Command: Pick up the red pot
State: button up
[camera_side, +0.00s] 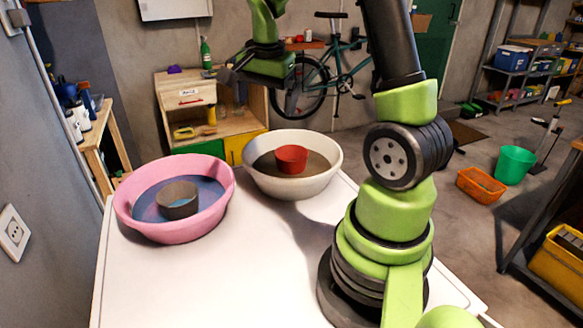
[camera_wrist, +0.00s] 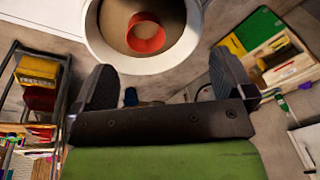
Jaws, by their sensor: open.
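The red pot (camera_side: 291,158) sits inside the white basin (camera_side: 325,182) on the white table, toward its back edge. In the wrist view the red pot (camera_wrist: 146,33) shows near the top centre, within the round white basin (camera_wrist: 98,47). My gripper (camera_wrist: 160,85) is open, with its two dark fingers spread and nothing between them. In the side view my gripper (camera_side: 232,72) is raised well above the table, up and to the left of the red pot and apart from it.
A pink basin (camera_side: 128,222) holding a grey-brown pot (camera_side: 178,202) stands left of the white basin. The white table (camera_side: 220,285) is bare in front. Behind it stand a wooden cabinet (camera_side: 187,98) with a green bottle (camera_side: 206,54) and a bicycle (camera_side: 330,75).

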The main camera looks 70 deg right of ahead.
jog(key=s+d+f+m+g, duration=0.2)
jog(key=d+f+m, duration=0.2)
jog(key=d+f, duration=0.35)
send_near(291, 156)
notch_tip(291, 156, down, 2)
jog(key=s+a, duration=0.2)
jog(key=f, duration=0.5)
jog(key=shift+w+d+f, duration=0.15)
jog(key=shift+d+f, duration=0.1)
jog(key=shift+f, duration=0.15)
jog(key=shift+c, duration=0.5)
jog(key=c, duration=0.6)
